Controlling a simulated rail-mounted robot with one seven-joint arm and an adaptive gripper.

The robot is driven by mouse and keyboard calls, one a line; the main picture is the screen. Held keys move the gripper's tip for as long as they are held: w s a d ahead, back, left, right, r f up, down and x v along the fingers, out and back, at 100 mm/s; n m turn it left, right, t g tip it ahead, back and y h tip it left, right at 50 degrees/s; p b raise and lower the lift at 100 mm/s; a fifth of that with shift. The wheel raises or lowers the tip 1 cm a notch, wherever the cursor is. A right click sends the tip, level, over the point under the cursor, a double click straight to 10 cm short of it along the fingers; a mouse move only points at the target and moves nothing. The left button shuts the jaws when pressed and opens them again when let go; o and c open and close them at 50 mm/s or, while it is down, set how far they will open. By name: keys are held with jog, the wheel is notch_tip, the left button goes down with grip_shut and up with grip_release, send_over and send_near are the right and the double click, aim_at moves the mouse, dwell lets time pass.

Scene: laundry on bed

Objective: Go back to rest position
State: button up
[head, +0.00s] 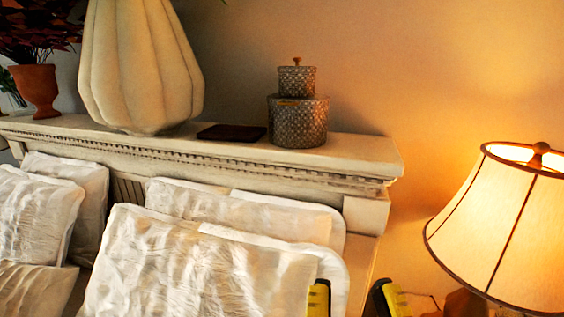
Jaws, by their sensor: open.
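My gripper (352,301) shows at the bottom edge of the head view, right of centre. Its two yellow-and-black fingertips stand apart with nothing seen between them. The lower part of the gripper and my arm are cut off by the frame. The fingers overlap the right end of a white pillow (185,265) in the picture; I cannot tell how far apart they are in depth.
Several white pillows lean against the headboard (365,160). On its ledge stand a large ribbed vase (140,65), a dark flat object (231,132), stacked patterned boxes (298,120) and a terracotta pot (36,88). A lit lamp (500,230) stands at the right, near my gripper.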

notch_tip(320, 180, up, 26)
jog(key=p, duration=2.2)
jog(key=shift+f, duration=0.2)
